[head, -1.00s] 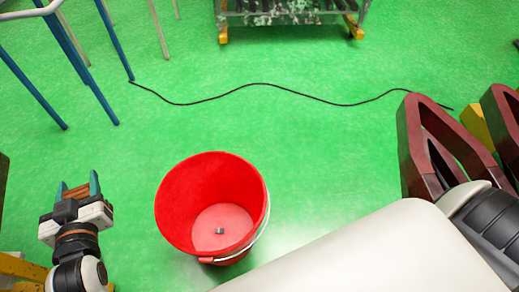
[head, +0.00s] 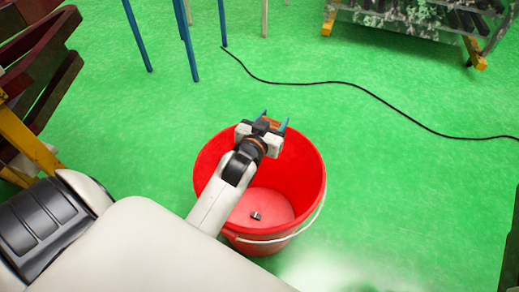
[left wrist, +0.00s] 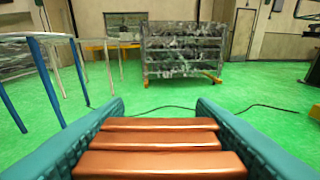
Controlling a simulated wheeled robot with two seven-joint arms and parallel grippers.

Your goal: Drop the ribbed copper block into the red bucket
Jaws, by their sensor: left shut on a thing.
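The ribbed copper block (left wrist: 155,140) is between the two teal fingers of my left gripper (head: 272,122), which is shut on it. In the head view the copper block (head: 271,124) shows as a small brown patch between the fingertips. The red bucket (head: 308,190) stands upright on the green floor. My left forearm crosses over the bucket, and the gripper appears over its far rim. I cannot tell the exact height above the rim. A small dark metal piece (head: 256,216) lies on the bucket's bottom. My right gripper is not in view.
A black cable (head: 345,84) runs across the floor behind the bucket. A stool with blue legs (head: 188,45) stands at the back. A metal crate (head: 420,18) stands at the back right. Dark red frames (head: 40,70) are at the left. Floor around the bucket is clear.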

